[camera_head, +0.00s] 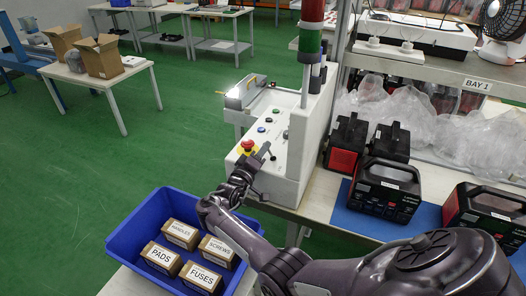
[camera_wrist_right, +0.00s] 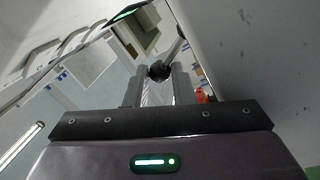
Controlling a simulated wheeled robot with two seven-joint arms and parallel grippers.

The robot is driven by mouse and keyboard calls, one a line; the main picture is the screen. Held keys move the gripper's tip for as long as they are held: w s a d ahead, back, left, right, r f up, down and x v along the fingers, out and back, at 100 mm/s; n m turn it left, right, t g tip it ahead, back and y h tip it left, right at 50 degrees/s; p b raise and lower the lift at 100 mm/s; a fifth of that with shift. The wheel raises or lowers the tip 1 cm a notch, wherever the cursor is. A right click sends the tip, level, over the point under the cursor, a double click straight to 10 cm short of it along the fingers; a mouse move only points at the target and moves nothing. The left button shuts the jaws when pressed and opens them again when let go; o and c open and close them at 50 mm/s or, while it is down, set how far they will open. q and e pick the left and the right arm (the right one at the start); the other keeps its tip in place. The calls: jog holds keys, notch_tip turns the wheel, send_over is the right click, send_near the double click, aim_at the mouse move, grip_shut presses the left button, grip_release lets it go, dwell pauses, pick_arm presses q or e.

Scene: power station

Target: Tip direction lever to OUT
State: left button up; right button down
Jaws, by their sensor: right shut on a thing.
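The direction lever (camera_wrist_right: 173,52) shows in the wrist view as a pale metal stem with a black ball knob (camera_wrist_right: 158,71). My right gripper (camera_wrist_right: 158,82) has one finger on each side of the knob and is shut on it. In the head view my right gripper (camera_head: 254,160) is at the near end of the light grey control panel (camera_head: 279,108), beside the red emergency button (camera_head: 247,145) on its yellow base. There the lever is mostly hidden by the gripper, and which marking it points to cannot be read. My left gripper is not in view.
A blue bin (camera_head: 128,238) with labelled boxes stands below my right forearm. Black and red power units (camera_head: 388,188) sit on the bench at right. A red and green signal tower (camera_head: 311,40) rises beside the panel. Green floor at left is open.

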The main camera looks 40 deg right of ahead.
jog(key=c, duration=1.5)
grip_release()
jog(key=shift+a, duration=0.15)
jog(key=b+v, duration=0.1)
jog(key=v, duration=0.6)
jog(key=shift+s+a+f, duration=0.1)
jog(key=shift+s+a, duration=0.05)
jog(key=shift+a, duration=0.15)
